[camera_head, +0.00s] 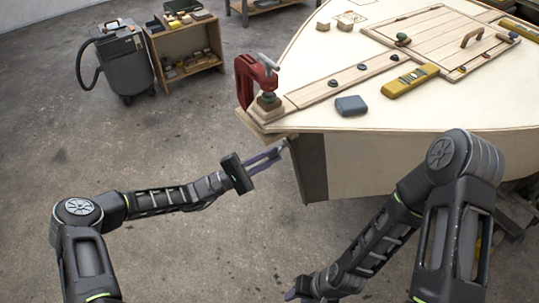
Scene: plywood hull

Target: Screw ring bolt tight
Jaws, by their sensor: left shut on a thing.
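My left gripper (277,154) reaches in from the left to the bow of the plywood hull (365,160). Its fingers are shut on a small light metal piece, which looks like the ring bolt (286,144), at the upper end of the dark stem (312,168). The bolt is tiny here, and I cannot make out its ring or thread. My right gripper (291,295) hangs low at the bottom edge, away from the hull; its fingers are too cut off to judge.
A red clamp (254,80) grips the bow tip just above. On the deck are a grey-blue block (351,106), a yellow level (410,81) and a planked hatch (440,35). A grey vacuum (124,62) and wooden shelf (187,47) stand behind. The floor at left is clear.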

